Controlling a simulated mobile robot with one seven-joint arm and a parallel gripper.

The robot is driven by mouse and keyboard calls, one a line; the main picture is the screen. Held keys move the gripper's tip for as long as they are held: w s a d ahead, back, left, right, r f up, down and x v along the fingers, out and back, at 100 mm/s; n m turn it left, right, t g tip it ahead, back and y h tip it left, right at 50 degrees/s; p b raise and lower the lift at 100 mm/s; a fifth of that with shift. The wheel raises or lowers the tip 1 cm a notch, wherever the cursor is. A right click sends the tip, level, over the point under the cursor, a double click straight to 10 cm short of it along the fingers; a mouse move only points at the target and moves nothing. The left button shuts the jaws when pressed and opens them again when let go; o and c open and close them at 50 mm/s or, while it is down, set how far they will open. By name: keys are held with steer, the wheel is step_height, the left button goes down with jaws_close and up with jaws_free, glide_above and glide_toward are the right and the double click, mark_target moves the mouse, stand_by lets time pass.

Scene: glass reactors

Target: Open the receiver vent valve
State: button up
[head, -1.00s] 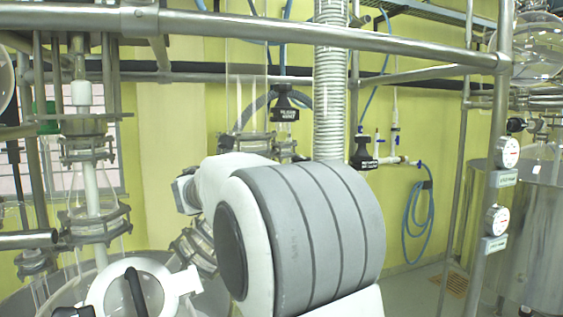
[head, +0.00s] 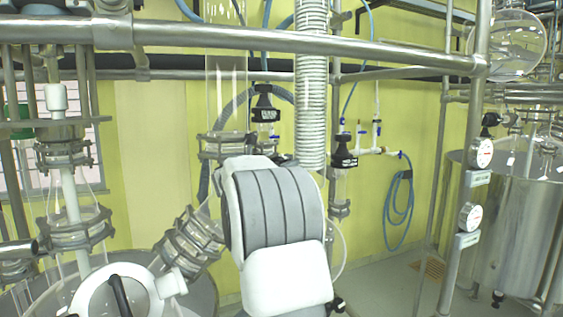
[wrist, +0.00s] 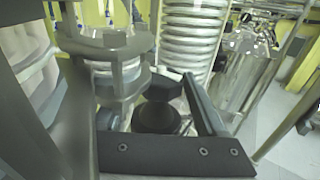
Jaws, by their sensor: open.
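Two valves with black handles show in the head view. One black handle (head: 264,106) is left of the corrugated hose, and another black handle (head: 344,152) is to its right on thin pipework. Their small white labels are too blurred to read, so I cannot tell which is the receiver vent valve. In the wrist view my gripper (wrist: 147,98) is open. A black knob (wrist: 158,117) shows between its fingers, and I cannot tell whether they touch it. In the head view my own arm hides the gripper.
A horizontal steel rail (head: 300,42) crosses the front. The corrugated hose (head: 311,90) hangs beside my arm. Glass flanges (head: 75,228) and a glass reactor with a white ring lid stand at left. Gauges (head: 470,217) on a post and a steel vessel (head: 515,225) are at right.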

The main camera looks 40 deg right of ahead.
steer(key=c, duration=1.1)
steer(key=shift+f, duration=0.1)
steer(key=shift+f+n+t+b, duration=0.1)
steer(key=shift+n+t+b, duration=0.35)
steer(key=shift+b, duration=0.4)
steer(key=shift+s+f+n+t+y+b, duration=0.15)
steer(key=shift+n+t+y+b, duration=0.45)
steer(key=shift+b, duration=0.65)
steer(key=n+t+y+b, duration=0.1)
steer(key=t+b, duration=0.1)
steer(key=shift+b, duration=0.4)
steer(key=n+t+y+b, duration=0.3)
steer(key=b, duration=0.1)
steer(key=shift+d+t+y+b, duration=0.1)
steer(key=shift+t+y+b, duration=0.15)
steer(key=shift+y+b, duration=0.1)
steer(key=shift+r+n+t+y+b, duration=0.2)
steer(key=shift+n+t+y+b, duration=0.1)
steer(key=shift+y+b, duration=0.1)
steer(key=shift+n+t+y+b, duration=0.3)
steer(key=shift+n+y+b, duration=0.15)
steer(key=shift+b, duration=0.15)
